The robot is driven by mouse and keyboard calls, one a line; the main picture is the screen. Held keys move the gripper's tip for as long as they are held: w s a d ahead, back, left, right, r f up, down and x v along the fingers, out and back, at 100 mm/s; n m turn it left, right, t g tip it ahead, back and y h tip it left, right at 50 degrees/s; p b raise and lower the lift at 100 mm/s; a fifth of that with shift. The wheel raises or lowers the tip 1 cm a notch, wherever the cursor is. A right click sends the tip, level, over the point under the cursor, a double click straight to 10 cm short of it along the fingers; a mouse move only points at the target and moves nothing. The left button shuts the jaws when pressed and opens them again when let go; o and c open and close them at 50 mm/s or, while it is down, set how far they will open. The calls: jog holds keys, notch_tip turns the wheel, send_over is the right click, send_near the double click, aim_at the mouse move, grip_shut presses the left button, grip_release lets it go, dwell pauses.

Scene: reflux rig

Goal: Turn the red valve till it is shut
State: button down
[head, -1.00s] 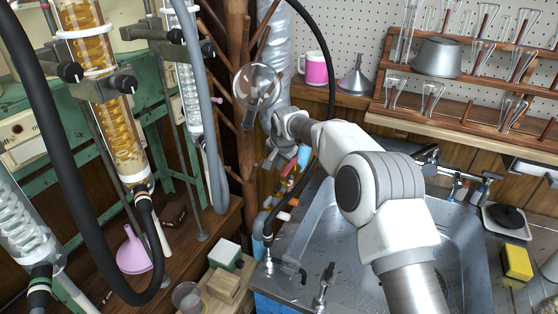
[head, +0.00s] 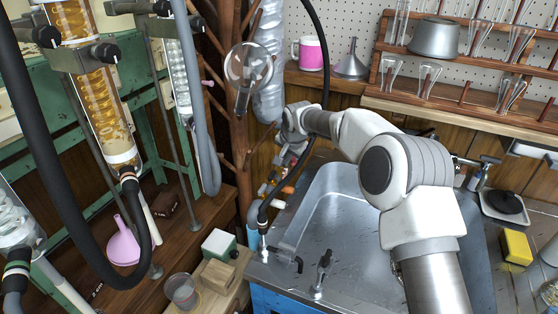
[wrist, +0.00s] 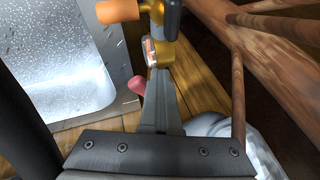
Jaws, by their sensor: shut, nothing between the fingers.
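In the wrist view a red, rounded handle end (wrist: 137,85), which looks like part of the red valve, shows just left of my fingers. The rest of it is hidden, and I cannot tell whether my fingers touch it. My gripper (wrist: 160,75) is shut and empty, its fingers pointing at a brass fitting (wrist: 166,53) on the pipework. An orange cylindrical piece (wrist: 117,11) is above left. In the head view my gripper is mostly hidden by my wrist beside the small coloured valves (head: 272,178) left of the sink. The valve's angle cannot be read.
The steel sink (head: 340,205) lies to the right of the pipework. A brown wooden branching stand (head: 238,135) with a round glass flask (head: 248,65) stands close on the left. A black hose (head: 325,80) hangs down near my wrist.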

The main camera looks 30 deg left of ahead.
jog(key=shift+w+d, duration=0.3)
jog(key=shift+d, duration=0.25)
jog(key=shift+w+d, duration=0.25)
jog(key=shift+d, duration=0.25)
jog(key=w+d+r+p, duration=0.2)
jog(key=w+r+p, duration=0.1)
jog(key=r+p, duration=0.1)
jog(key=shift+w+d+r+p, duration=0.25)
jog(key=shift+d+p, duration=0.1)
jog(key=shift+p, duration=0.1)
